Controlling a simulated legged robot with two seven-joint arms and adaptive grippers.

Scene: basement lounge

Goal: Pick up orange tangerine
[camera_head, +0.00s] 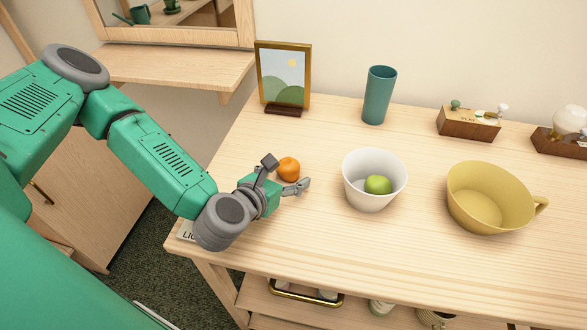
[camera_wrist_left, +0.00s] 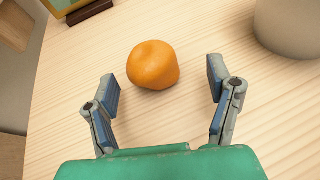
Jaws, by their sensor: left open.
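The orange tangerine (camera_head: 288,168) lies on the light wooden table (camera_head: 330,245), left of the white bowl. In the left wrist view, the tangerine (camera_wrist_left: 153,65) sits just beyond the fingertips, roughly centred between them and a little to the left. My left gripper (camera_head: 284,176) is open and empty, low over the table, with its fingers pointing towards the tangerine. The open fingers also show in the left wrist view (camera_wrist_left: 162,85). I cannot tell whether either finger touches the tangerine. My right gripper is out of view.
A white bowl (camera_head: 361,192) holding a green fruit (camera_head: 378,185) stands right of the tangerine. A yellow cup (camera_head: 480,205) is farther right. A picture frame (camera_head: 283,77) and a teal tumbler (camera_head: 379,95) stand at the back. The table's left edge runs beneath my arm.

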